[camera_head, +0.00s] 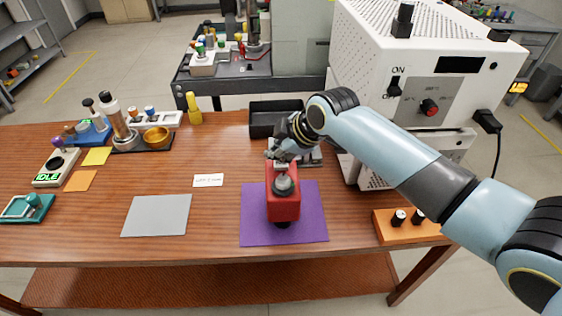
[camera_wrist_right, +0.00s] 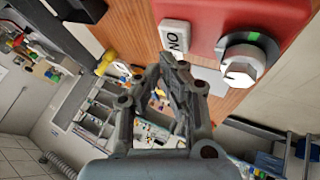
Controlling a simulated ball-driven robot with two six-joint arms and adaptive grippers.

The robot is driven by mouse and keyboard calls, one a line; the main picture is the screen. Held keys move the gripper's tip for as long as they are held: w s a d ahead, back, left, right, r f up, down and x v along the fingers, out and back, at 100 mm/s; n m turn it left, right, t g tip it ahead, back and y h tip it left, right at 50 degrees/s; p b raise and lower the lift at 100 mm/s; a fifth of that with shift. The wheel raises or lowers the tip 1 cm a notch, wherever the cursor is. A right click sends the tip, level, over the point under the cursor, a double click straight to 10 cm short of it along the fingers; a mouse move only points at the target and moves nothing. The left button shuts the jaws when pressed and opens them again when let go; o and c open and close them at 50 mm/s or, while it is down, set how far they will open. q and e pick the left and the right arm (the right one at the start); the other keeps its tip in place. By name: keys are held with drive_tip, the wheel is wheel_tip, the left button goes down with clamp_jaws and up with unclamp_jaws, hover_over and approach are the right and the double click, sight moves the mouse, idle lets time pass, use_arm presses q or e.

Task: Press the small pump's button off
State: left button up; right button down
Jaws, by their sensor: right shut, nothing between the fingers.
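The small red pump (camera_head: 284,207) stands on a purple mat (camera_head: 312,230) at the front middle of the table. A grey knob (camera_head: 283,187) shows on it. In the right wrist view the red pump (camera_wrist_right: 215,14) fills the top right, with a white button marked "ON" (camera_wrist_right: 174,37) and a knob (camera_wrist_right: 242,62) with a green mark. My right gripper (camera_head: 278,153) is at the pump's far upper end, partly hidden by it. In the wrist view its shut fingertips (camera_wrist_right: 173,60) are just below the button. I cannot tell whether they touch it. My left gripper is not in view.
A white machine (camera_head: 385,70) stands at the right behind my right arm. A black tray (camera_head: 265,122) lies behind the pump. A grey mat (camera_head: 157,215) lies left of it. An orange block (camera_head: 390,235) with black knobs sits at the right edge. Bottles and an "IDLE" display (camera_head: 47,177) are at the left.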

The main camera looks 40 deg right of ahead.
sight(278, 164)
drive_tip(key=shift+f, duration=0.15)
idle(0.7)
drive_tip(key=shift+f, duration=0.3)
drive_tip(key=shift+f+b, duration=0.7)
drive_tip(key=shift+f, duration=0.2)
idle(0.9)
drive_tip(key=shift+r, duration=0.15)
drive_tip(key=shift+r+p, duration=1.2)
drive_tip(key=shift+p, duration=0.15)
wheel_tip(278, 164, up, 5)
drive_tip(key=p, duration=0.5)
drive_tip(key=shift+r, duration=0.1)
